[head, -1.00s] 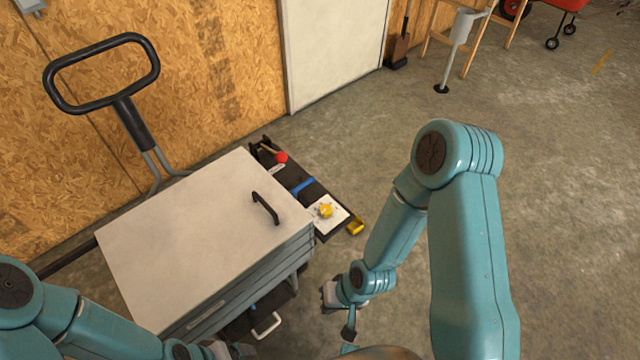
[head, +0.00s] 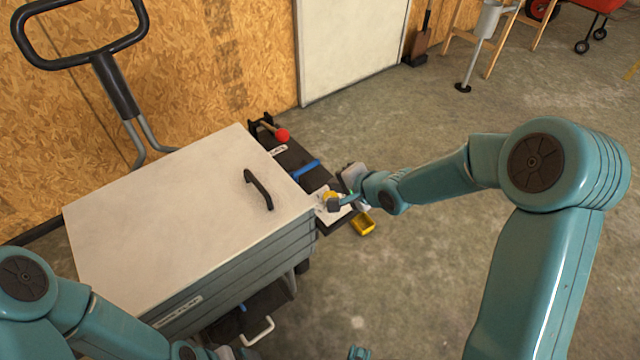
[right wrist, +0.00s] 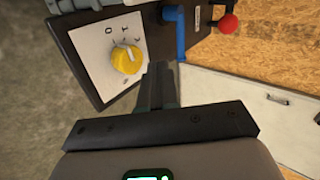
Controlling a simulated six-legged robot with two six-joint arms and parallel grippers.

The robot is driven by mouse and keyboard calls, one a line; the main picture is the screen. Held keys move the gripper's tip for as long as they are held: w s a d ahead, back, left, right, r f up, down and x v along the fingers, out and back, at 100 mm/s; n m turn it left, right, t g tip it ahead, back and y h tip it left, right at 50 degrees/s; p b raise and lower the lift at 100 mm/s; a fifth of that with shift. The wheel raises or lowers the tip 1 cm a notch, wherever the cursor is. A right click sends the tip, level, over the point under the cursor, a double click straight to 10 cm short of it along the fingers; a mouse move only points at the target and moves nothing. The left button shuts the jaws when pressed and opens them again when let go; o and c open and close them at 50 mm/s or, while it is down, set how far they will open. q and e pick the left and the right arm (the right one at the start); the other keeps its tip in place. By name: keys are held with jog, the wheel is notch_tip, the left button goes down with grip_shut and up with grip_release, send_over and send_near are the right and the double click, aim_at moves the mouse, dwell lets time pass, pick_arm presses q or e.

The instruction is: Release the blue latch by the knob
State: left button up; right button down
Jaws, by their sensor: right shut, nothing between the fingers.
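The blue latch (head: 305,169) lies across the dark side panel of the cart, and it also shows in the right wrist view (right wrist: 175,35). A yellow knob (right wrist: 127,59) sits on a white plate with dial marks (right wrist: 100,45), beside the latch. My right gripper (head: 343,198) is over the knob's plate in the head view and partly covers the knob. In the right wrist view its fingers (right wrist: 162,85) are together and empty, pointing toward the panel between knob and latch; contact cannot be told. My left gripper (head: 222,352) is barely visible at the bottom edge.
A red ball on a lever (head: 282,135) stands at the panel's far end. The cart's pale top (head: 160,210) with a black handle (head: 259,190) is left of the panel. A small yellow bin (head: 363,223) is at the panel's near end. Open concrete floor lies to the right.

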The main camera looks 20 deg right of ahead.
aim_at(294, 175)
jog(key=shift+w+d+r+m+t, duration=0.3)
jog(key=shift+w+d+r+m, duration=0.1)
jog(key=shift+w+d+r, duration=0.15)
pick_arm(q)
jog(key=shift+a+f, duration=0.1)
jog(key=shift+f, duration=0.5)
pick_arm(e)
jog(key=shift+r, duration=0.1)
jog(key=shift+w, duration=0.1)
jog(key=b+x, duration=0.3)
jog(key=x, duration=0.5)
jog(key=shift+w+f, duration=0.25)
jog(key=shift+f, duration=0.1)
jog(key=shift+w+a+f+b, duration=0.25)
jog(key=shift+w+f+b, duration=0.05)
jog(key=shift+w, duration=0.2)
pick_arm(q)
notch_tip(294, 175, down, 3)
jog(key=shift+f, duration=0.15)
